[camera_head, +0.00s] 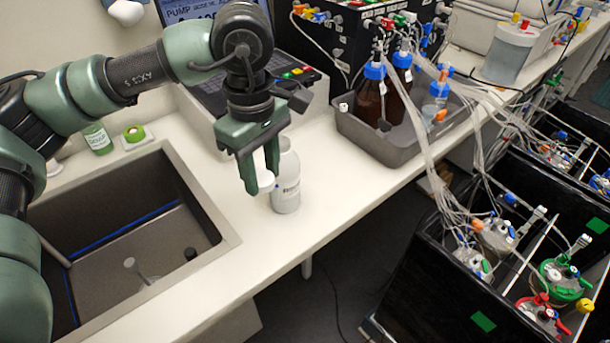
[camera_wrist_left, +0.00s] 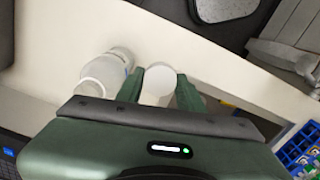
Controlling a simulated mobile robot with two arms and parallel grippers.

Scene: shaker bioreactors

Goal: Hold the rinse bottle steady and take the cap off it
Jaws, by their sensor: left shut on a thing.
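The rinse bottle (camera_head: 287,183) is white and stands upright on the bench, just right of my left gripper (camera_head: 261,176). In the left wrist view the bottle (camera_wrist_left: 103,74) shows beside the left finger, outside the jaws. My left gripper is shut on a round white cap (camera_head: 266,182), which shows between its two green fingers in the left wrist view (camera_wrist_left: 159,82). The cap is off the bottle and beside it. The bottle's mouth is partly hidden by the gripper in the head view. My right gripper is in neither view.
A sink (camera_head: 205,208) lies to the left, with a green-labelled bottle (camera_head: 97,138) and green tape roll (camera_head: 134,133) behind it. A grey tray (camera_head: 362,143) with brown bottles stands at the back right. The bench's front edge is close to the rinse bottle.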

